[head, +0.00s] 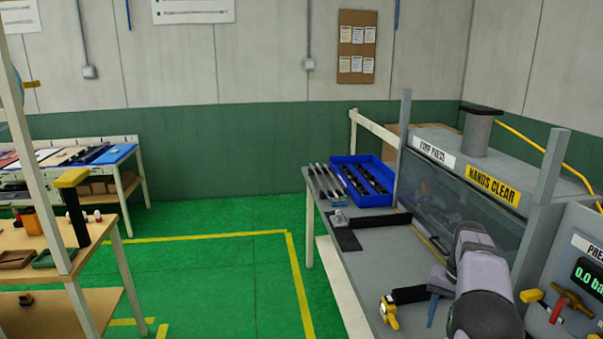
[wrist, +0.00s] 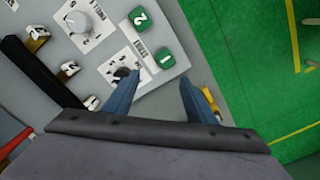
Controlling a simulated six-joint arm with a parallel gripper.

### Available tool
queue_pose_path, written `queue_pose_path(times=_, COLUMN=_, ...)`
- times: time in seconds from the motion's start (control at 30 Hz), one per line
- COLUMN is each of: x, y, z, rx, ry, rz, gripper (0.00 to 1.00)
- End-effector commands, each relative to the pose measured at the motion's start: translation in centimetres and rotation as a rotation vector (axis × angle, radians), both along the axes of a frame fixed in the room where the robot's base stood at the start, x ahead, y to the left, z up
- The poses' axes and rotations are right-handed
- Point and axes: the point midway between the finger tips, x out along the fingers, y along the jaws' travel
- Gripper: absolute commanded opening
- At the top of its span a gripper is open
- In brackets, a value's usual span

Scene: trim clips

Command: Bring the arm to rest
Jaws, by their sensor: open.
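My gripper (wrist: 157,84) is open, with its two blue fingers spread and nothing between them. In the wrist view it hangs over the edge of a grey control panel (wrist: 184,62), and green floor shows beyond. The left finger overlaps a small black switch on the panel; I cannot tell whether it touches. In the head view my arm reaches over the press bench (head: 362,268) at the lower right, and a blue finger of my gripper (head: 433,306) shows below the wrist.
A blue bin (head: 363,181) of dark parts sits at the bench's far end. A yellow-ended fitting (head: 389,312) is left of my gripper. Green buttons (wrist: 140,17) are on the panel. Open floor (head: 210,265) lies left.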

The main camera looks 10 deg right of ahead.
Motion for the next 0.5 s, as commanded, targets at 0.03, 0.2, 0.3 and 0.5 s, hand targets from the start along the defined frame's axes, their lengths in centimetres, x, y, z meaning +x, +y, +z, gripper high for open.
queue_pose_path(times=0.03, x=0.1, y=2.3, z=0.5, rx=0.0, ry=0.0, rz=0.042, gripper=0.51)
queue_pose_path(times=0.2, x=-1.0, y=9.0, z=1.0, rx=-0.002, ry=-0.001, rz=0.167, gripper=0.51)
queue_pose_path(times=0.3, x=-2.3, y=12.8, z=1.0, rx=-0.002, ry=-0.003, rz=0.242, gripper=0.51)
queue_pose_path(times=0.5, x=-6.8, y=20.0, z=0.4, rx=-0.002, ry=-0.002, rz=0.391, gripper=0.51)
